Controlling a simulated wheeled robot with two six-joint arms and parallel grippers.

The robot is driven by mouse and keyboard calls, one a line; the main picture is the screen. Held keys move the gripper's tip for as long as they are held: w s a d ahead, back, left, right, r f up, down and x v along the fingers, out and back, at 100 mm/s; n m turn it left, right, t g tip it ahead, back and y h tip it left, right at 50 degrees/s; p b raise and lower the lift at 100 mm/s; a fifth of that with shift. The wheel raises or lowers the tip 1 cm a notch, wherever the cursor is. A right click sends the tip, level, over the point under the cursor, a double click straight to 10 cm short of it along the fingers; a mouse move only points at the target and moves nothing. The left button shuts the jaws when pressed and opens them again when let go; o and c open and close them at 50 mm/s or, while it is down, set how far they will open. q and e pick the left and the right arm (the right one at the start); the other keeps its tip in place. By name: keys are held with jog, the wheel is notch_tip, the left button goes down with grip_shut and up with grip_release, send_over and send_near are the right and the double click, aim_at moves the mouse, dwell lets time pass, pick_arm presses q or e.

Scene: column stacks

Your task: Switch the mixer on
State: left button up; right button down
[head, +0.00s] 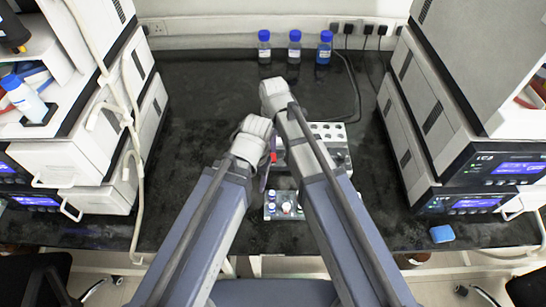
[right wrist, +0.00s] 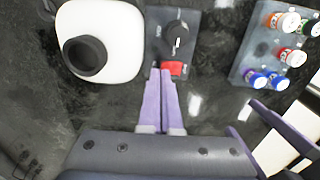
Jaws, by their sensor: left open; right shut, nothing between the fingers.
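The mixer (right wrist: 118,40), white with a round black top piece, is at upper left in the right wrist view. Beside it is a grey panel with a black knob (right wrist: 175,40) and a red switch (right wrist: 175,69). My right gripper (right wrist: 160,72) is shut and empty, its purple fingertips at the near left edge of the red switch; I cannot tell whether they touch. The red switch also shows in the head view (head: 273,157), where arms hide most of the mixer and the right fingers. My left gripper (head: 264,175) is open, close by and partly hidden.
A rack of colour-capped vials (right wrist: 252,55) lies beside the panel. A white rack with holes (head: 340,133) stands right of the arms. Blue-capped bottles (head: 295,47) stand at the back. Instrument stacks flank the black bench (head: 195,110), which is clear at left.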

aim_at(273, 154)
pick_arm(q)
jog(key=shift+f+b, duration=0.8)
jog(key=shift+f, duration=0.1)
pick_arm(e)
jog(key=shift+f, duration=0.85)
pick_arm(q)
jog(key=shift+r, duration=0.2)
pick_arm(e)
jog(key=shift+r, duration=0.2)
notch_tip(273, 154, up, 5)
jog(key=p, duration=0.5)
jog(key=shift+f, duration=0.1)
pick_arm(q)
notch_tip(273, 154, up, 5)
jog(key=shift+f, duration=0.15)
